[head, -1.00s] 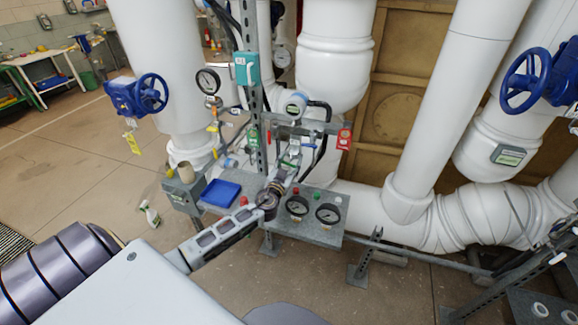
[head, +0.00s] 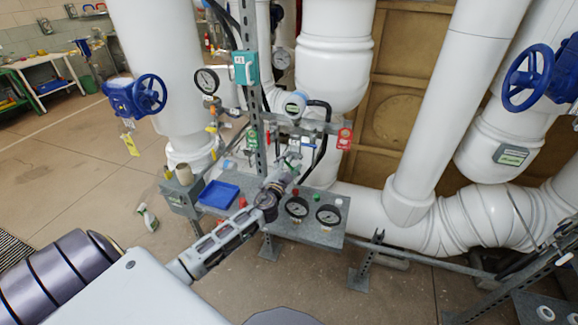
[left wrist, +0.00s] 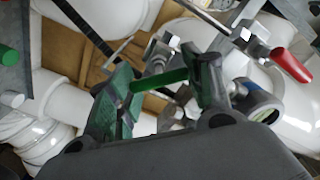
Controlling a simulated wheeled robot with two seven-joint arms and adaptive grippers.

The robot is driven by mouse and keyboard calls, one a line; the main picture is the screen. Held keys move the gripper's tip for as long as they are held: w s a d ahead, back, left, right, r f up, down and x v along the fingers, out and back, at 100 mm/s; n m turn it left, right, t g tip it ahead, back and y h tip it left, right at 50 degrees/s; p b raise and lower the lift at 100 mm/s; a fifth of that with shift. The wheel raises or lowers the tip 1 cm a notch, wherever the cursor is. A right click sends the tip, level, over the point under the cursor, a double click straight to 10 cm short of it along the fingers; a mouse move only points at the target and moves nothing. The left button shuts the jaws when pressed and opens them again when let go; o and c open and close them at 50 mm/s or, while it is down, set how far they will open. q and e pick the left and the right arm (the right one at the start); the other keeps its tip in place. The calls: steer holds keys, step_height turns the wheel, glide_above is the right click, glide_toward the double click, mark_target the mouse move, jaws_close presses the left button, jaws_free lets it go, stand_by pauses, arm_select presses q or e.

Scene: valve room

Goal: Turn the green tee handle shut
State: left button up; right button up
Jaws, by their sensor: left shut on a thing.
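The green tee handle (left wrist: 160,80) shows in the left wrist view as a short green bar lying between the two fingers of my left gripper (left wrist: 165,72). The fingers are shut on it, one at each end of the bar. In the head view my left gripper (head: 284,178) reaches up to the small valves above the gauge panel. There the handle (head: 292,163) is small and partly covered by the gripper. The valve body (left wrist: 157,52) is just beyond the bar in the wrist view. My right gripper is not in view.
A grey panel (head: 270,229) with two dial gauges (head: 328,214) and a blue tray (head: 219,194) lies close under my left gripper. A red-handled valve (head: 345,139) is to the right. Large white pipes and blue handwheels (head: 150,95) stand around. Open floor is at left.

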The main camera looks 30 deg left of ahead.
arm_select(q)
steer(key=m, duration=0.4)
steer(key=shift+f+m, duration=0.1)
steer(key=shift+m, duration=0.3)
steer(key=shift+d+f+m, duration=0.1)
steer(key=shift+m, duration=2.1)
steer(key=o, duration=1)
steer(key=shift+o, duration=0.2)
steer(key=shift+s, duration=0.1)
steer(key=v, duration=1.1)
steer(key=shift+s, duration=0.35)
